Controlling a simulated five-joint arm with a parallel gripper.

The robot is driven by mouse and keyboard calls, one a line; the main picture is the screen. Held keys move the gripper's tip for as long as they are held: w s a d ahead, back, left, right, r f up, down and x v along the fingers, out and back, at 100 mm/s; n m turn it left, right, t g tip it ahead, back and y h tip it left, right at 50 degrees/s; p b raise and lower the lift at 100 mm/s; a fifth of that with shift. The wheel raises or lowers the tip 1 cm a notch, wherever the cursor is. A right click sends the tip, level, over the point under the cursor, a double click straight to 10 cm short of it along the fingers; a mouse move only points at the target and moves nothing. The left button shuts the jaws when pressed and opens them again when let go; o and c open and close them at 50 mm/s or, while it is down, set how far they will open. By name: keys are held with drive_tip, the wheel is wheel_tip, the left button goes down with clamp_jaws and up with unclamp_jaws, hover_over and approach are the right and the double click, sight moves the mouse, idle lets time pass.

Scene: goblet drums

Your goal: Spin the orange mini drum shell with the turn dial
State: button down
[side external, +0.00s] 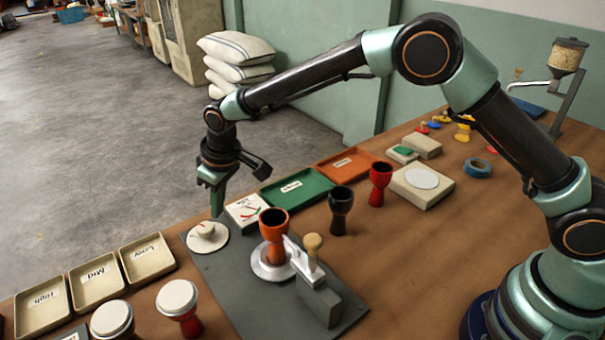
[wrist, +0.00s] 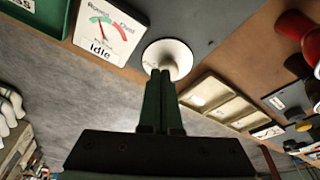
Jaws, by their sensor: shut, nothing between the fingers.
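The orange mini drum shell (side external: 273,225) stands upright on a round silver turntable (side external: 268,271) on the grey base plate. The turn dial (side external: 206,236), a pale disc with a raised knob, lies at the plate's far left corner; it also shows in the wrist view (wrist: 168,55). My gripper (side external: 217,212) is shut and empty, pointing down at the dial. In the wrist view its fingertips (wrist: 161,72) overlap the dial's knob; I cannot tell whether they touch it. The drum shell is not clearly identifiable in the wrist view.
A gauge reading "Idle" (wrist: 107,30) stands beside the dial. A metal arm with a wooden knob (side external: 313,246) is right of the orange shell. Black (side external: 341,208) and red (side external: 380,183) shells stand behind. Labelled trays (side external: 97,285) and white-topped drums (side external: 178,299) are front left.

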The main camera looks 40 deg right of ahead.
drive_tip(key=shift+s+d+x, duration=0.1)
drive_tip(key=shift+s+x, duration=0.1)
drive_tip(key=shift+x, duration=0.85)
drive_tip(key=shift+s+d+x, duration=0.1)
drive_tip(key=shift+s+x, duration=0.15)
drive_tip(key=shift+x, duration=0.85)
drive_tip(key=shift+w+a+f, duration=0.1)
drive_tip(key=shift+w+a, duration=0.05)
drive_tip(key=shift+a, duration=0.05)
drive_tip(key=shift+s+a, duration=0.45)
drive_tip(key=shift+a, duration=0.05)
drive_tip(key=shift+s+a, duration=0.1)
drive_tip(key=shift+a, duration=0.2)
drive_tip(key=shift+a, duration=0.25)
drive_tip(key=shift+s, duration=0.1)
drive_tip(key=shift+s+d, duration=0.1)
drive_tip(key=shift+s, duration=0.2)
drive_tip(key=w+v, duration=0.1)
drive_tip(key=v, duration=0.5)
drive_tip(key=shift+a, duration=0.3)
drive_tip(key=shift+w, duration=0.1)
